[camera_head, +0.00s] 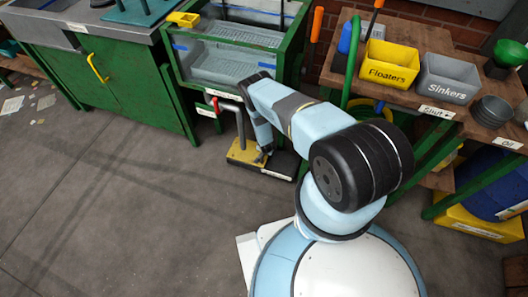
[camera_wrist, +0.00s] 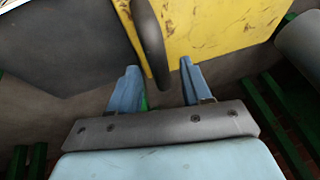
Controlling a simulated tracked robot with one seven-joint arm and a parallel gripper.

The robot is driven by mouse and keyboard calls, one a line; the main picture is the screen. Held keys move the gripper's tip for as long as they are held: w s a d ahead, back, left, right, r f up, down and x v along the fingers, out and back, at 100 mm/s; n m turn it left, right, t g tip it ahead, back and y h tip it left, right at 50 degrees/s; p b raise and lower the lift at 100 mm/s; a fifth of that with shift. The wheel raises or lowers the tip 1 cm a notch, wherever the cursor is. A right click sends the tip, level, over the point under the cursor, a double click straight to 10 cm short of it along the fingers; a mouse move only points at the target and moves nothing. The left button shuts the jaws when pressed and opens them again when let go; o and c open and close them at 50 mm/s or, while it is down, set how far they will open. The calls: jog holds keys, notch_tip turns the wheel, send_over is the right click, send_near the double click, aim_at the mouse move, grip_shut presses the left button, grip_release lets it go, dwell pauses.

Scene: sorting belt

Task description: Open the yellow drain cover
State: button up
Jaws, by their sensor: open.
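The yellow drain cover (camera_head: 240,154) lies low near the floor, under the green-framed sink. In the wrist view its scratched yellow face (camera_wrist: 215,28) fills the top right. A dark curved handle (camera_wrist: 150,40) stands out in front of the cover. My gripper (camera_wrist: 160,78) is open, and the handle's end reaches down between its two blue fingers. I cannot tell whether either finger touches the handle. In the head view my gripper (camera_head: 264,150) is at the cover's right side, partly hidden by my arm.
A grey pipe (camera_head: 240,120) with a red handle (camera_head: 215,106) rises by the cover. A dark box (camera_head: 282,165) sits right of it. A green cabinet (camera_head: 110,85) stands left. A wooden bench (camera_head: 435,42) with yellow and grey bins is at right. The floor at left is mostly clear.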

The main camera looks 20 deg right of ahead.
jog(key=shift+w+f, duration=0.15)
jog(key=shift+f, duration=0.2)
grip_shut()
dwell(0.3)
